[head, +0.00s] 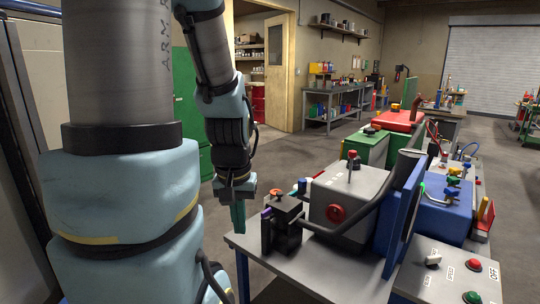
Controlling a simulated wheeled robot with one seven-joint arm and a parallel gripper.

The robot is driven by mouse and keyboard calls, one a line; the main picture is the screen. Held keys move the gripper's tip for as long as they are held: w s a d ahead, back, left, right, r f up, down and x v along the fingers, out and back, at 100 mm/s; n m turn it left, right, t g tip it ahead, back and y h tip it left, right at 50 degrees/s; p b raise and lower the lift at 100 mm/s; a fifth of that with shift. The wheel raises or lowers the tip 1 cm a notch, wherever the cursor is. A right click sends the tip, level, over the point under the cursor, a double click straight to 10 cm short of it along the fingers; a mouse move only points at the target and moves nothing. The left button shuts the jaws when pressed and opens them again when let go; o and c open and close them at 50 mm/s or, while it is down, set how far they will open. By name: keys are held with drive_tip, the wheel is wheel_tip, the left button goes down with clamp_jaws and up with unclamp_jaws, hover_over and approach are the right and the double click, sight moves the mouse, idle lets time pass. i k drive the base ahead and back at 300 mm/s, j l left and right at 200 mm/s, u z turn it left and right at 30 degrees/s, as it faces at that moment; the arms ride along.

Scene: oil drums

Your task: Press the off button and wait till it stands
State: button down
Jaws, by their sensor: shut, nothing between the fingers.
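The off button is a red round button (475,265) on a light grey sloped panel (445,275) at the lower right, with the word OFF beside it. A green button (471,297) sits below it, and a grey switch knob (433,260) is to its left. My gripper (238,218) points down near the left corner of the bench, well to the left of the off button and apart from it. Its slim teal fingers are shut with nothing between them. Whether any part of the machine is turning cannot be told from one frame.
A grey machine housing (345,208) with a red knob, a black block (283,228), a thick dark curved pipe (372,212) and a blue upright panel (400,218) stand between my gripper and the buttons. Open floor (285,160) lies behind the bench.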

sight(475, 263)
drive_tip(key=i+l+z, duration=0.1)
drive_tip(key=l+z, duration=0.2)
drive_tip(key=z, duration=0.2)
drive_tip(key=i+l+z, duration=0.2)
drive_tip(key=z, duration=0.25)
